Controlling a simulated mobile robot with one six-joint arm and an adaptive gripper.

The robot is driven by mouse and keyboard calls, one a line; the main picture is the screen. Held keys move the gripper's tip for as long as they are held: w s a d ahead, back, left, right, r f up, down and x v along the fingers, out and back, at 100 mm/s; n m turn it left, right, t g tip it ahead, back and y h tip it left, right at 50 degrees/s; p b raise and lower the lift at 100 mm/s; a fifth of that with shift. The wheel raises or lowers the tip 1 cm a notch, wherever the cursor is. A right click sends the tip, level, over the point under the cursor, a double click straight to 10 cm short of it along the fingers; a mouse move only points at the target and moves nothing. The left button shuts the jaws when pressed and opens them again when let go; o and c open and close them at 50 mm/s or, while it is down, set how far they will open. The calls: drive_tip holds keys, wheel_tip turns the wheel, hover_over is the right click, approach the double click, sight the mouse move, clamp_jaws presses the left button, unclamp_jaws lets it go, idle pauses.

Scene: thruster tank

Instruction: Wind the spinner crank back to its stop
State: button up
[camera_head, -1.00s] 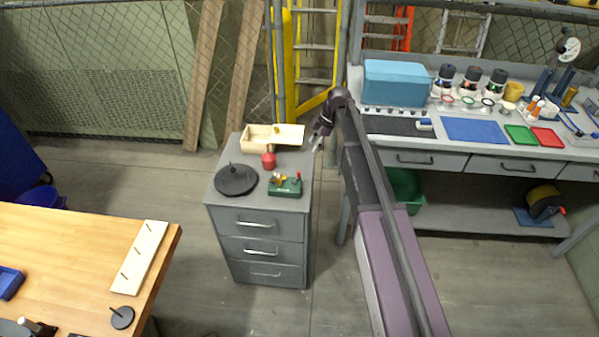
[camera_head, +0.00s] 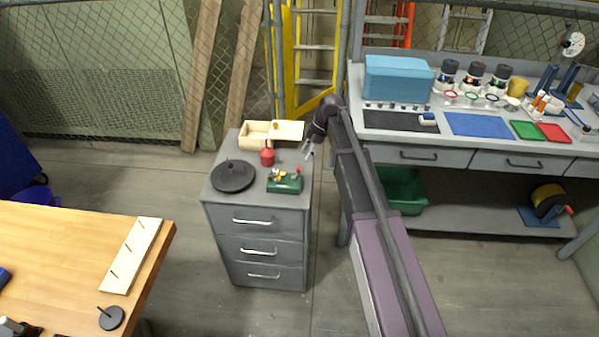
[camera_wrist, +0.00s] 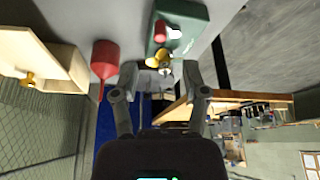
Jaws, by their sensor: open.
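A small green box (camera_head: 284,184) with brass parts and a red knob (camera_head: 298,170) sits on top of the grey cabinet, near its right edge. It looks like the spinner, but I cannot make out which part is its crank or how far it is turned. In the wrist view the green box (camera_wrist: 193,22), its brass parts (camera_wrist: 160,57) and its red knob (camera_wrist: 160,30) lie beyond the fingertips. My gripper (camera_head: 308,152) is open and empty, up and right of the green box. Its two fingers (camera_wrist: 160,80) show apart in the wrist view, with no clear contact.
The grey cabinet top (camera_head: 216,202) also holds a black disc with a peg (camera_head: 232,176), a red funnel-shaped vessel (camera_head: 267,157) and an open wooden box (camera_head: 256,140). A workbench (camera_head: 400,139) stands right, a wooden table (camera_head: 60,240) left. Floor between is clear.

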drive_tip(key=shift+b+x, duration=3.2)
drive_tip(key=shift+x, duration=0.6)
drive_tip(key=shift+c, duration=0.3)
clamp_jaws()
